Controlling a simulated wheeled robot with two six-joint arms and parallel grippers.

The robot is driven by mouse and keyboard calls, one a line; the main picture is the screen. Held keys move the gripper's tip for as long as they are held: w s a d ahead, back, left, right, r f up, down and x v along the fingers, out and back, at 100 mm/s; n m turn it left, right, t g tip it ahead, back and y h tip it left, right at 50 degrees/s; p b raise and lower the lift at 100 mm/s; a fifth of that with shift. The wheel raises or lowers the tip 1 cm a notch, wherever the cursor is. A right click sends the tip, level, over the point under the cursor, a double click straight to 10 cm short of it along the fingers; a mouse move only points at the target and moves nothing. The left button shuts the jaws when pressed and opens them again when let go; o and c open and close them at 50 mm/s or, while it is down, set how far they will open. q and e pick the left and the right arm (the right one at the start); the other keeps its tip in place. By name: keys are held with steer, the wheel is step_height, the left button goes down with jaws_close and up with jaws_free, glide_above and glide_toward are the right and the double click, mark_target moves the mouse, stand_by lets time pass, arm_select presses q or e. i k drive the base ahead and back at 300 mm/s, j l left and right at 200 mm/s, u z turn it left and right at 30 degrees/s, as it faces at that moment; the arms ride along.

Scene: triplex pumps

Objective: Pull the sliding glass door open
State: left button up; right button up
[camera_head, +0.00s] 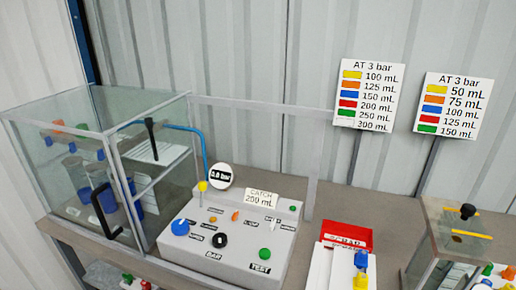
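A glass case (120,96) with grey edges stands at the left end of the bench. A black bar handle (103,212) shows on its near glass face, close to the front corner post. That pane looks closed against the post, though the clear glass makes its edges hard to tell. Inside are several blue-based cylinders and orange and blue parts, seen through the glass. Neither of my grippers is in view, and nothing touches the handle.
A grey control box (225,245) with coloured knobs stands right of the case. A thin grey frame (262,106) rises behind it. Further right are a red-and-white tray (347,236), a smaller glass box (424,256) and two sign boards (369,96) (453,105).

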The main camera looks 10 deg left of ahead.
mark_target(92, 198)
steer(key=u, duration=1.7)
